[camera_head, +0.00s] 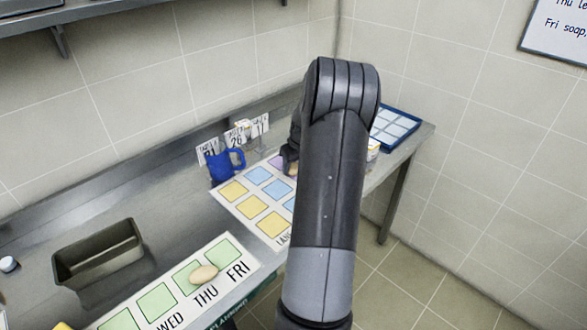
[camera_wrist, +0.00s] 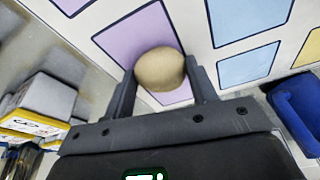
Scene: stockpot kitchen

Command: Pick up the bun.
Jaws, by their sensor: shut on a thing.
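A round tan bun (camera_wrist: 160,68) sits between the two fingers of my gripper (camera_wrist: 162,76) in the wrist view, with a purple square of the board (camera_wrist: 110,18) behind it. My gripper is shut on this bun. In the head view my arm hides most of my gripper (camera_head: 290,158), and only a small tan bit of the bun (camera_head: 292,169) shows there. I cannot tell whether the bun touches the board. A second tan bun (camera_head: 203,274) lies on the weekday board (camera_head: 240,287), by the THU square.
A blue mug (camera_head: 222,165) stands beside the coloured board, near several number cards (camera_head: 237,137). An empty dark bin (camera_head: 98,254) stands at the left. A blue-rimmed tray (camera_head: 396,128) is at the counter's far right. Boxes (camera_wrist: 40,105) show at the left of the wrist view.

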